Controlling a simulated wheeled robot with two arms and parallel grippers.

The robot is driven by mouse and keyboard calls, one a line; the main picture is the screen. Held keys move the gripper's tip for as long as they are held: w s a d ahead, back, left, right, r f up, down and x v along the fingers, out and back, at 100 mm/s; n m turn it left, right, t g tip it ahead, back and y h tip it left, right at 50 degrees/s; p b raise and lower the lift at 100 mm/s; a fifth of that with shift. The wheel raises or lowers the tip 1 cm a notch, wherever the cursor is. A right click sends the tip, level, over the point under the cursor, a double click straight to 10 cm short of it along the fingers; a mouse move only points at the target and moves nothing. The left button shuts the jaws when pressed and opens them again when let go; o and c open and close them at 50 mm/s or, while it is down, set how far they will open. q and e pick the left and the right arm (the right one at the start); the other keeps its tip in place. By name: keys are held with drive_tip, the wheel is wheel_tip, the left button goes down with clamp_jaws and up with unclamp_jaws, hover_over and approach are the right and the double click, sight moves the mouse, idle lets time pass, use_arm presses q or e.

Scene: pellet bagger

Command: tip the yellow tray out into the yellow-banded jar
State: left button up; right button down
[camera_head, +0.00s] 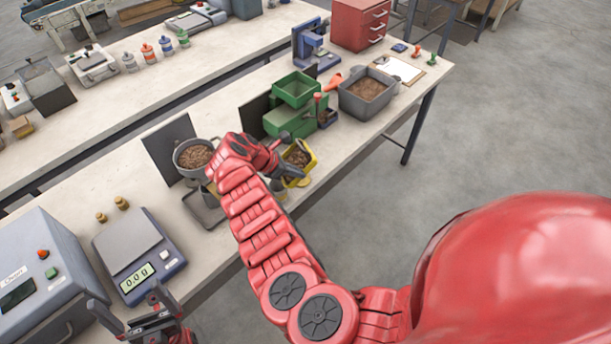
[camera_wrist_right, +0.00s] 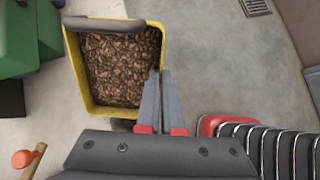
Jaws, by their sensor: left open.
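The yellow tray (camera_head: 313,163) holds brown pellets and is near the bench's front edge in the head view. In the right wrist view the tray (camera_wrist_right: 78,75) fills the upper left, its pellets inside and a dark grey grip on its far rim. My right gripper (camera_head: 292,170) has its fingers (camera_wrist_right: 161,78) close together on the tray's right wall, one on each side. My left gripper (camera_head: 150,310) is open and empty at the lower left, in front of the scale. I cannot make out a yellow-banded jar; small yellowish patches beside the tray are partly hidden by my right arm.
A grey pot (camera_head: 180,166) of pellets stands left of my right arm, near a dark flat pan (camera_head: 204,210). A green machine (camera_head: 285,120) and a grey bin (camera_head: 352,103) stand beyond the tray. A scale (camera_head: 140,250) reads 0.0 g. Several banded bottles (camera_head: 147,52) stand on the back bench.

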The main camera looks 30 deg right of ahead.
drive_tip(key=a+h+b, duration=0.7)
drive_tip(key=h+b, duration=0.4)
drive_tip(key=b, duration=1.5)
drive_tip(key=shift+r, duration=0.3)
